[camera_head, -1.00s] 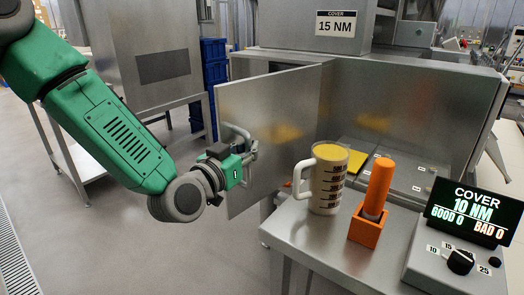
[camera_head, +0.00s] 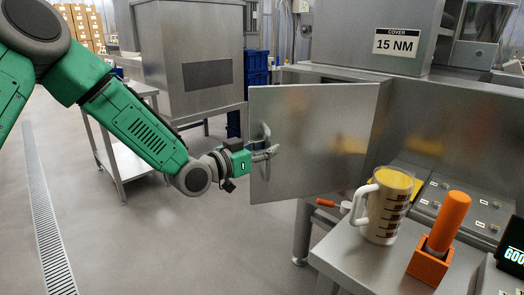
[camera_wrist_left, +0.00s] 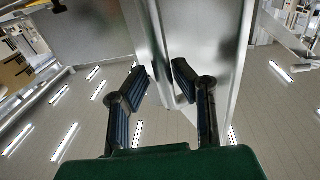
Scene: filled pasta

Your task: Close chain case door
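The chain case door (camera_head: 325,135) is a flat metal panel standing open at the front of the metal case (camera_head: 455,125). Its upright bar handle (camera_head: 265,138) is near the door's left edge. My left gripper (camera_head: 270,153) is at the handle, in front of the door. In the left wrist view, its two dark fingers (camera_wrist_left: 160,72) are apart, with the metal door (camera_wrist_left: 215,50) rising just beyond them. I cannot tell whether the fingers touch the handle. My right gripper is out of view.
A bench (camera_head: 345,250) at the lower right holds a measuring jug (camera_head: 385,210) and an orange-handled tool in an orange holder (camera_head: 428,266). A metal cabinet (camera_head: 190,60) on a stand is behind my left arm. The floor below the door's left side is clear.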

